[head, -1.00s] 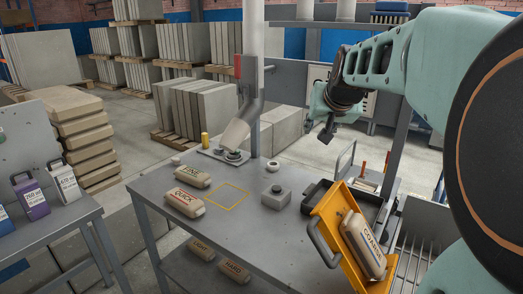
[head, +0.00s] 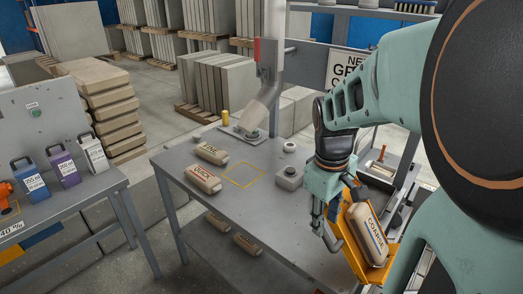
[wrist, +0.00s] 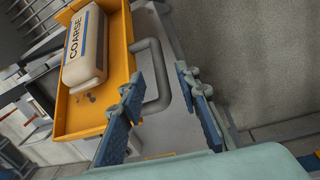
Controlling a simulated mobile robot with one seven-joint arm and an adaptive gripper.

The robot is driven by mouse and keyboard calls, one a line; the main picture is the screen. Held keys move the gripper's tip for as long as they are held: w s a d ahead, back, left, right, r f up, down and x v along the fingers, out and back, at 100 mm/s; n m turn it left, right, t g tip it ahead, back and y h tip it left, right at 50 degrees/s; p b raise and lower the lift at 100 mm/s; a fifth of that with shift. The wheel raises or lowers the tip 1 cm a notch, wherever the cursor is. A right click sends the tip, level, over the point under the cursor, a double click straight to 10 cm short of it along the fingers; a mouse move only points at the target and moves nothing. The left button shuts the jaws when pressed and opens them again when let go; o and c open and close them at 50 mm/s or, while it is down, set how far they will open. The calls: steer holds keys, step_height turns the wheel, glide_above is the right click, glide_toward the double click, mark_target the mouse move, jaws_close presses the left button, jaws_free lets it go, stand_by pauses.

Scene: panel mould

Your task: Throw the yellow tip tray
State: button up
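The yellow tip tray (head: 382,275) is at the right front end of the grey table, tilted in the head view. A beige bag marked COARSE (head: 367,234) lies in it. In the wrist view the tray (wrist: 125,25) is at the upper left with the bag (wrist: 86,47) on it. Its grey bar handle (wrist: 163,85) sticks out to the right. My gripper (head: 326,226) is at the handle side of the tray. In the wrist view its two blue fingers (wrist: 164,88) are apart, with the handle showing between them. I cannot tell whether they touch it.
The grey table (head: 262,212) holds bags marked FINE (head: 212,153) and QUICK (head: 203,179), a yellow outlined square and a grey button box (head: 289,177). A chute (head: 262,105) stands at its back. A side table with jugs (head: 62,169) is at left.

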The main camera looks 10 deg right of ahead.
steer(key=f+b, duration=0.1)
steer(key=f, duration=0.1)
steer(key=f+b, duration=0.1)
steer(key=f, duration=0.1)
steer(key=f+b, duration=0.2)
steer(key=shift+w+d+f, duration=0.15)
steer(key=shift+w+d, duration=0.05)
steer(key=shift+d, duration=0.15)
steer(key=shift+c, duration=0.5)
jaws_close()
